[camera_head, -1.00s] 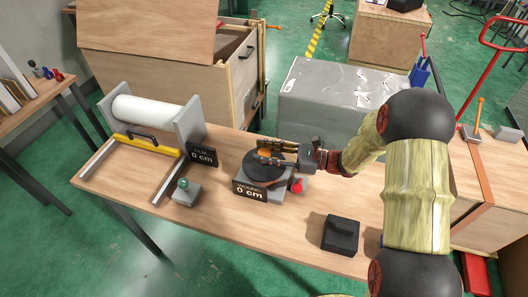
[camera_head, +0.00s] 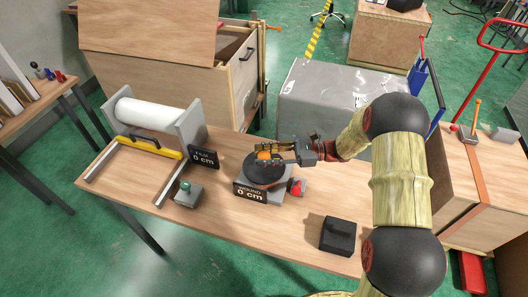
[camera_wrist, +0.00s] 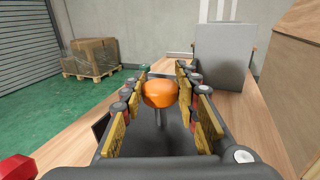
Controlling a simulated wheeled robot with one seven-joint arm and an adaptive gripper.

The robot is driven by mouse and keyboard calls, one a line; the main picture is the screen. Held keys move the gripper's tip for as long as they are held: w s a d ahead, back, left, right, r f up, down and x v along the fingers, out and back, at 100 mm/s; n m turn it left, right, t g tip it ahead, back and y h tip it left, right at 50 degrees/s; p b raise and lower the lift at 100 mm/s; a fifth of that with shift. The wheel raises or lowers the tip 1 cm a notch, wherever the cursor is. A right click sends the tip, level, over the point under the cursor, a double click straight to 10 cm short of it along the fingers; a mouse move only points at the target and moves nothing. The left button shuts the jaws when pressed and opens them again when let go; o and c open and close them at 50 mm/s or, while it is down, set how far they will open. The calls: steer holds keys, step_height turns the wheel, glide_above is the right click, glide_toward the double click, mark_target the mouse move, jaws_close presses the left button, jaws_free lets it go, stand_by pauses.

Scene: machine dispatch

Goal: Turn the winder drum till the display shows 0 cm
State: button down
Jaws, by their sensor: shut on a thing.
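The winder (camera_head: 266,190) stands near the middle of the bench, with a dark round drum (camera_head: 264,174) on a grey base. Its front display (camera_head: 250,192) reads WOUND 0 cm. An orange knob (camera_head: 263,155) stands up from the drum and also shows in the wrist view (camera_wrist: 159,93). My gripper (camera_head: 272,154) reaches in from the right and is shut on the knob; in the wrist view its fingers (camera_wrist: 160,96) flank the knob on both sides. A red button (camera_head: 297,187) is at the winder's right side. The fingers partly hide the drum.
A white film roll (camera_head: 150,112) sits in a stand at the bench's left, with a display (camera_head: 203,159) reading FILM 0 cm. A grey box with a green button (camera_head: 186,192) lies in front. A black block (camera_head: 338,235) is at the front right. A grey wrapped box (camera_head: 335,95) stands behind.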

stand_by(0.3)
steer(key=c, duration=1.4)
jaws_free()
steer(key=shift+d, duration=0.1)
steer(key=d, duration=1.1)
steer(key=shift+w+d, duration=0.35)
steer(key=shift+d, duration=0.05)
steer(key=s+a+r+n+g+h, duration=0.1)
steer(key=s+a+r+n+h, duration=0.1)
steer(key=s+r+n+h, duration=0.4)
steer(key=s+a+r+n+h, duration=0.25)
steer(key=s+r, duration=0.25)
steer(key=s, duration=0.4)
steer(key=s+d+r+n+t+h, duration=0.2)
steer(key=s+d+n+h, duration=0.1)
steer(key=s, duration=0.1)
steer(key=s+d+r+n+t+h, duration=0.2)
steer(key=s+d+n+t+h, duration=0.1)
steer(key=s, duration=0.2)
steer(key=s+d+r+n+t+h, duration=0.1)
steer(key=s+d+n+t+h, duration=0.1)
steer(key=s, duration=0.3)
steer(key=shift+d+r+n+t+h, duration=0.3)
steer(key=shift+d+r+n+h, duration=0.15)
steer(key=shift+h, duration=0.3)
